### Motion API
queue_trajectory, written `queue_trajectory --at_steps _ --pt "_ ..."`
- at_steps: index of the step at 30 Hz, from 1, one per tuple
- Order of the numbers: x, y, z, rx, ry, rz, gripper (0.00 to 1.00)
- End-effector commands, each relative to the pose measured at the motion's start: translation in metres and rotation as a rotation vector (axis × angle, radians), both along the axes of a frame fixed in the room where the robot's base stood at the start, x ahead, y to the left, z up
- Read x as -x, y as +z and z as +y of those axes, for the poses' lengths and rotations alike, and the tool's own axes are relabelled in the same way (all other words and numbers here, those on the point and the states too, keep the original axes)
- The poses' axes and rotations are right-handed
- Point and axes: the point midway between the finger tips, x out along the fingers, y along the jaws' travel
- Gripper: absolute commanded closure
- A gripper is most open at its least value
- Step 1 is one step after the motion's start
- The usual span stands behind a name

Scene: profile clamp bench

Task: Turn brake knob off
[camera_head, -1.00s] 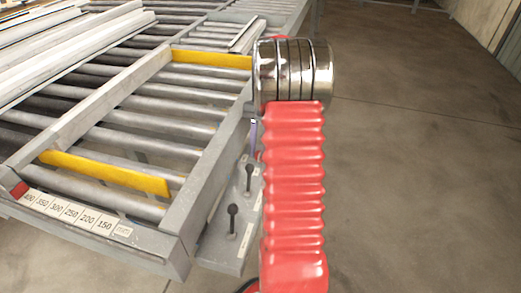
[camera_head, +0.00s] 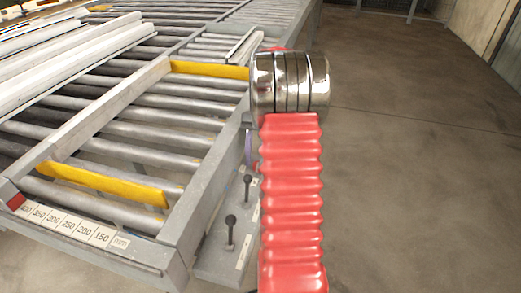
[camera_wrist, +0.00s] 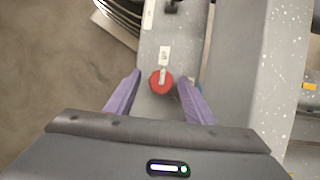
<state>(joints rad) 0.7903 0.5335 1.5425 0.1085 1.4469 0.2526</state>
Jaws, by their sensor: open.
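In the wrist view, a round red knob (camera_wrist: 162,82) with a pale raised grip across it sits on a grey panel (camera_wrist: 160,112). The grip lies roughly lengthwise in the picture, in line with a small white label (camera_wrist: 164,56) just above the knob. My gripper (camera_wrist: 158,75) is open, with one purple finger to each side of the knob. The fingers appear apart from the knob; their height above it is hard to tell. In the head view my arm hides the knob, and only a sliver of purple finger (camera_head: 249,148) shows.
The head view shows a roller bench (camera_head: 170,130) with yellow clamp bars (camera_head: 105,184) and a millimetre scale (camera_head: 72,225). Two black levers (camera_head: 230,232) stand on the side panel near my arm. Open concrete floor (camera_head: 420,180) lies to the right.

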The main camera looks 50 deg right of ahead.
Motion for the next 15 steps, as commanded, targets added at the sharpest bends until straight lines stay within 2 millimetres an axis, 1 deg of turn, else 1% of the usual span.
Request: queue_trajectory --at_steps 5,15 --pt "-0.003 0.012 -0.005 0.002 0.0 -0.002 0.51" --pt "-0.012 0.06 -0.023 0.002 0.0 -0.002 0.51"
